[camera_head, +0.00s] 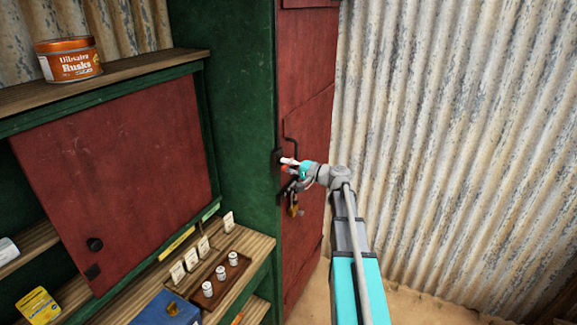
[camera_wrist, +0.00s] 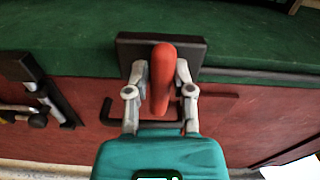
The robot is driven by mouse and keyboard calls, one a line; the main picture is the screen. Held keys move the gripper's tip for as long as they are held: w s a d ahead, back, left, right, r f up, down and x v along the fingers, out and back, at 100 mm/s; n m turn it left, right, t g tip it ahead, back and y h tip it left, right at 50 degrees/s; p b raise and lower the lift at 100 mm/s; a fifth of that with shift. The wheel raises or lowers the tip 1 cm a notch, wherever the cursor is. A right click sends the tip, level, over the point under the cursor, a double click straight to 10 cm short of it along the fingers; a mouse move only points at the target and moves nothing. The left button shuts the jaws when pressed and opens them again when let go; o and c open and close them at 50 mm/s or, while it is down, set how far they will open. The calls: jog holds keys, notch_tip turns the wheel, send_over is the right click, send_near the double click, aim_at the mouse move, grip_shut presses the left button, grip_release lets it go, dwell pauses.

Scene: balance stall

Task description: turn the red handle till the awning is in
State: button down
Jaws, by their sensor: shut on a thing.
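The red handle (camera_wrist: 161,72) stands out from a dark square plate (camera_wrist: 128,48) on the green post, in the upper middle of the wrist view. My gripper (camera_wrist: 161,80) has one finger on each side of the handle and is shut on it. In the head view my gripper (camera_head: 291,165) is at the edge between the green cabinet side and the red door, with the handle mostly covered by it. The awning cannot be made out in either view.
A red door (camera_head: 303,110) with a black pull and a brass padlock (camera_head: 293,208) is close by my gripper. Shelves at left hold a rusks tin (camera_head: 68,59), a blue box (camera_head: 166,309) and small white pots on a tray (camera_head: 194,295). A corrugated wall (camera_head: 450,140) stands at right.

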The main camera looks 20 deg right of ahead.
jog(key=shift+w+r, duration=0.1)
jog(key=shift+w, duration=0.05)
dwell(0.8)
jog(key=c, duration=0.6)
grip_release()
jog(key=shift+o, duration=0.2)
jog(key=shift+s+d, duration=0.35)
jog(key=shift+s, duration=0.2)
jog(key=v, duration=1)
jog(key=shift+s+d, duration=0.3)
